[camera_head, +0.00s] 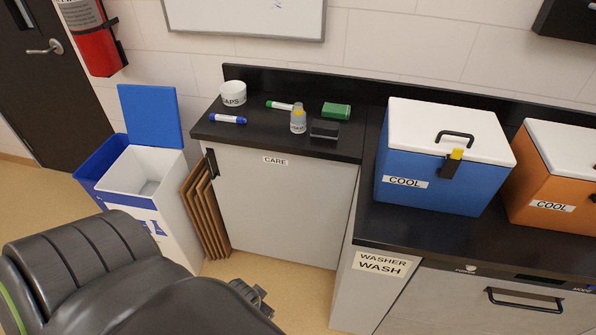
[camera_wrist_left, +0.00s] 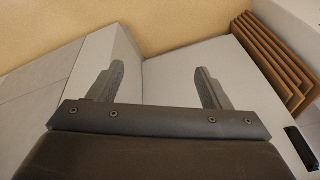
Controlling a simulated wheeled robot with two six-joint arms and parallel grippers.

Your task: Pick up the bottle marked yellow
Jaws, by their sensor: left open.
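A small clear bottle (camera_head: 298,120) with a pale label and a yellow mark near its top stands upright on the black counter (camera_head: 225,137) at the back centre of the head view. The label's writing is too small to read. My left gripper (camera_wrist_left: 160,88) is open and empty in the left wrist view, its two fingers spread apart. In the head view only its tip (camera_head: 262,301) shows past my dark arm, in front of the cabinet and well below the counter, far from the bottle. My right gripper is in neither view.
Near the bottle are a white CAPS cup (camera_head: 233,93), blue marker (camera_head: 228,119), green marker (camera_head: 283,105), green block (camera_head: 336,110) and black block (camera_head: 324,129). A blue cooler (camera_head: 425,190) stands right. Flattened cardboard (camera_head: 205,215) leans beside the cabinet, next to a bin (camera_head: 150,200).

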